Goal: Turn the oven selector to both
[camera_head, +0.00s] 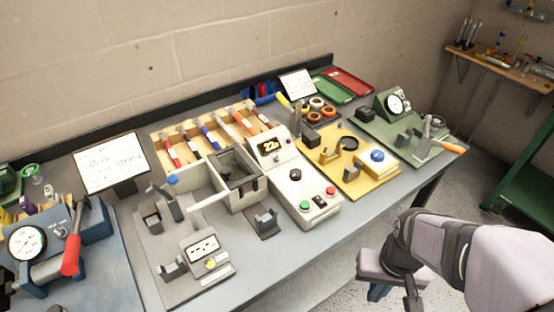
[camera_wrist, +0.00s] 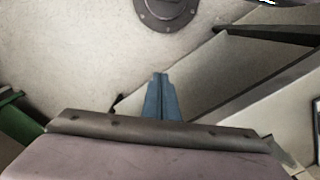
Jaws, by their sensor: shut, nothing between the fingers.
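A pale control box (camera_head: 318,211) stands on the bench in the head view, beside a grey open-topped chamber (camera_head: 240,190). My gripper (camera_head: 378,292) is off the bench's front edge at the lower right, well away from the box. Its blue fingers (camera_wrist: 160,76) are shut and empty in the wrist view. The knob is not in the wrist view.
A grey fixture (camera_head: 165,285) stands left of the box, and a yellow fixture (camera_head: 370,190) stands right of it. A blue press with a red handle (camera_head: 70,255) is at far left. Open floor (camera_head: 320,290) lies between bench and arm.

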